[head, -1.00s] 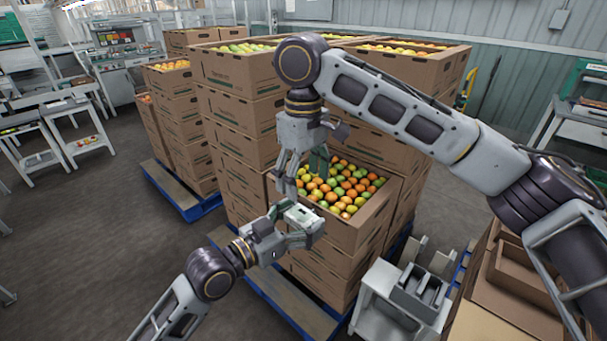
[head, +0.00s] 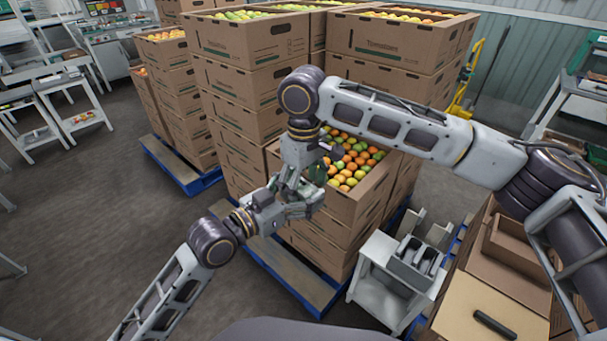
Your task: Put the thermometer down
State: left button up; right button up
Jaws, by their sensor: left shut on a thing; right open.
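My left gripper (head: 300,207) comes in from the lower left and is shut on a small pale thing, which I take to be the thermometer; fingers largely hide it. It is in front of the open tomato carton (head: 345,208), at the top of the nearest stack. My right gripper (head: 287,186) hangs down from the arm coming in from the right. It is open, very close to the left gripper and overlapping it in the picture. I cannot tell whether the two touch.
A small white stand (head: 378,293) with a grey divided holder (head: 415,262) is right of the stack. Further right is a cardboard box (head: 470,310) with a dark object (head: 495,325) on it. Tall carton stacks (head: 240,95) stand behind on blue pallets. Grey floor (head: 90,220) is clear at left.

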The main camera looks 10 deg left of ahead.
jog(key=shift+f, duration=0.5)
jog(key=c, duration=1)
pick_arm(q)
jog(key=o, duration=1.1)
pick_arm(e)
jog(key=shift+c, duration=0.8)
pick_arm(q)
jog(key=shift+f, duration=0.1)
